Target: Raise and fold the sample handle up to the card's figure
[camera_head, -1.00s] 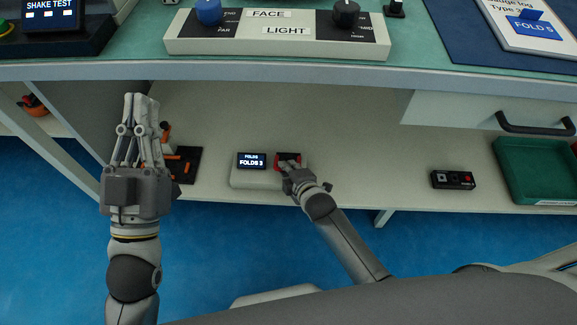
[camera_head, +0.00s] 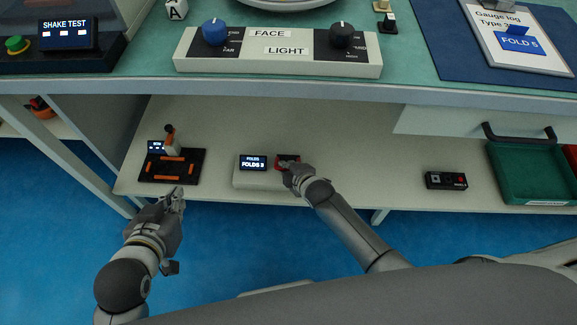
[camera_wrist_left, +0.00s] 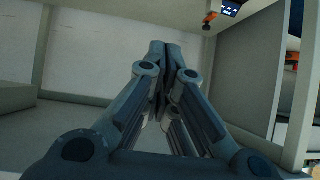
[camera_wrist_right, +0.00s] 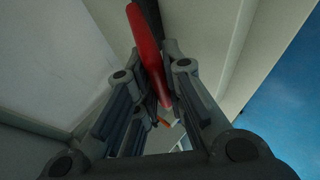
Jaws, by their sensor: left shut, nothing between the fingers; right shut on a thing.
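The card (camera_head: 524,44) at the top right reads "FOLD 5" on a blue label. The white fold device (camera_head: 257,178) on the lower shelf has a small display (camera_head: 253,163) reading "FOLDS 3". The red handle (camera_wrist_right: 147,50) is between my right gripper's fingers in the right wrist view. In the head view a little red (camera_head: 287,159) shows beside the display, partly hidden by my right gripper (camera_head: 287,168), which is shut on it. My left gripper (camera_head: 178,192) is shut and empty, at the shelf's front edge.
A black box (camera_head: 446,181) and a green tray (camera_head: 495,185) lie to the right. The bench (camera_head: 290,88) overhangs the shelf.

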